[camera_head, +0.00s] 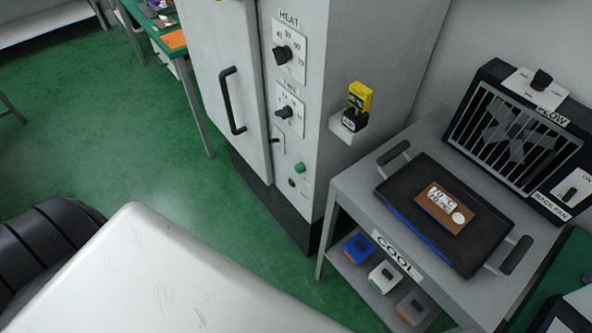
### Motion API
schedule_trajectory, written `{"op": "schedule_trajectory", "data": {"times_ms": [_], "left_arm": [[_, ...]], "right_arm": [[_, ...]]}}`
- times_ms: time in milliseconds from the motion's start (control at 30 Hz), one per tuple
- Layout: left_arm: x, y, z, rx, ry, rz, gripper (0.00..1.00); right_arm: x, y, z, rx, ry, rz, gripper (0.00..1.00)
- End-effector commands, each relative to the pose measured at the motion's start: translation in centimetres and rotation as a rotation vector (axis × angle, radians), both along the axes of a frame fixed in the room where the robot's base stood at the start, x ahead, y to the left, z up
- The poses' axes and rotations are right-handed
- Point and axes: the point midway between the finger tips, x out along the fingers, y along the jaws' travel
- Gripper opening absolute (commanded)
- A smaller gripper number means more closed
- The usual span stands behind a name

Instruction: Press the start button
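A tall grey cabinet (367,60) stands in the middle with a control strip on its front. A raised green button (300,168) sits low on this strip. Just below it is a smaller dark green round part (292,183); the labels beside both are too small to read, so I cannot tell for sure which is the start button. Above them are a dial marked HEAT (283,53), a second dial (285,113) and a small black switch (276,140). Neither of my grippers is in view.
The cabinet door has a black handle (232,100). A yellow-and-black device (358,98) sits on a side bracket. To the right, a grey cart (353,190) marked COOL holds a black tray (401,184) with a brown labelled plate, beside a fan (512,135). Green floor (150,150) lies open left.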

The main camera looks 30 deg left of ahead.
Motion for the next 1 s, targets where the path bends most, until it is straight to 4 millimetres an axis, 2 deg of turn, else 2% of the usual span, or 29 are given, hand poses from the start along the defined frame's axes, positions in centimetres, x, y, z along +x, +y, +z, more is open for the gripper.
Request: {"op": "schedule_trajectory", "data": {"times_ms": [33,200,1000], "left_arm": [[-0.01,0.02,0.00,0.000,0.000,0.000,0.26],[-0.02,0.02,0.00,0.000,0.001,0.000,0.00],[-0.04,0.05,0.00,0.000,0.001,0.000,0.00]], "right_arm": [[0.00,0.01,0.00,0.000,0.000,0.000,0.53],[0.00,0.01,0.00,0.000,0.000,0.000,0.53],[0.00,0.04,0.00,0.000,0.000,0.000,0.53]]}}
